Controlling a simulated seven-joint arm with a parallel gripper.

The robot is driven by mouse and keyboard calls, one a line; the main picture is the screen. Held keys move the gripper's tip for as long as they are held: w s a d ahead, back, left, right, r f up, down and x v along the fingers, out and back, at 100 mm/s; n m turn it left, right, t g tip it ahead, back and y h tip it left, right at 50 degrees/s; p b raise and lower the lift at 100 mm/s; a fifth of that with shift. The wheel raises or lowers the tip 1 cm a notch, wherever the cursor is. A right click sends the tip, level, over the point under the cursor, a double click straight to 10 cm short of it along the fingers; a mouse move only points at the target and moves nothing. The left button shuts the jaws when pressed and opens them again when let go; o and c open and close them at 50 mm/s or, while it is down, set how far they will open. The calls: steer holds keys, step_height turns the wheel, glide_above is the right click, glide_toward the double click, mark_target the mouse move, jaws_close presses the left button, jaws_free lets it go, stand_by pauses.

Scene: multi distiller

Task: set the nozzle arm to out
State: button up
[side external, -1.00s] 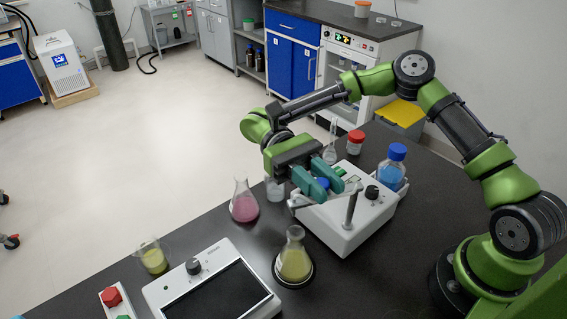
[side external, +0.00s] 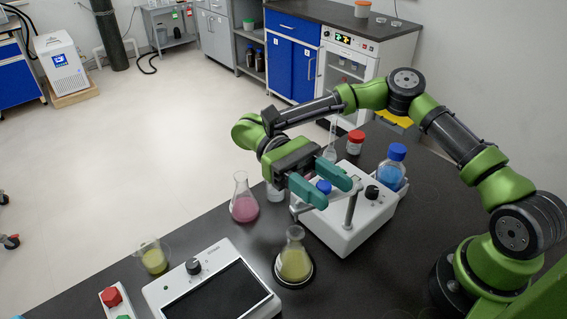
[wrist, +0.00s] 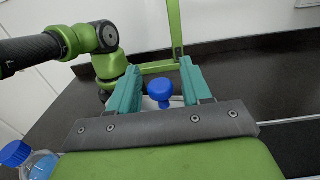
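The nozzle arm is the thin bar on the post (side external: 350,212) of the white device (side external: 362,229). It reaches left from the post top toward the yellow flask, and my fingers hide part of it. A blue knob (side external: 323,187) shows between my fingers; it also shows in the wrist view (wrist: 160,89). My gripper (side external: 338,194) is open, with its teal fingers on either side of the blue knob and gaps beside it in the wrist view (wrist: 158,76). I cannot tell whether a finger touches the bar.
A flask of yellow liquid (side external: 294,264) stands on a dark round base before the device. A pink flask (side external: 244,204) stands left of my gripper, and a blue-capped bottle (side external: 392,171) right. A tablet-like console (side external: 218,290) lies at the front.

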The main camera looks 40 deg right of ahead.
mark_target(329, 186)
stand_by(0.3)
steer(key=r, duration=0.3)
steer(key=shift+s+d+r, duration=0.2)
steer(key=shift+r, duration=0.1)
steer(key=s+d+r, duration=0.1)
steer(key=s+d, duration=0.7)
steer(key=s, duration=0.4)
steer(key=shift+s+d+r, duration=0.15)
steer(key=shift+s+d, duration=0.2)
step_height(329, 186, down, 10)
steer(key=w+m+t, duration=0.1)
steer(key=m+t, duration=0.3)
steer(key=t, duration=0.6)
steer(key=w+d+r+t+y, duration=0.2)
steer(key=w+d+r+t, duration=0.3)
steer(key=w+r+t, duration=0.4)
steer(key=r+t, duration=0.1)
steer(key=t, duration=0.5)
steer(key=shift+w+d+r, duration=0.35)
steer(key=shift+r, duration=0.05)
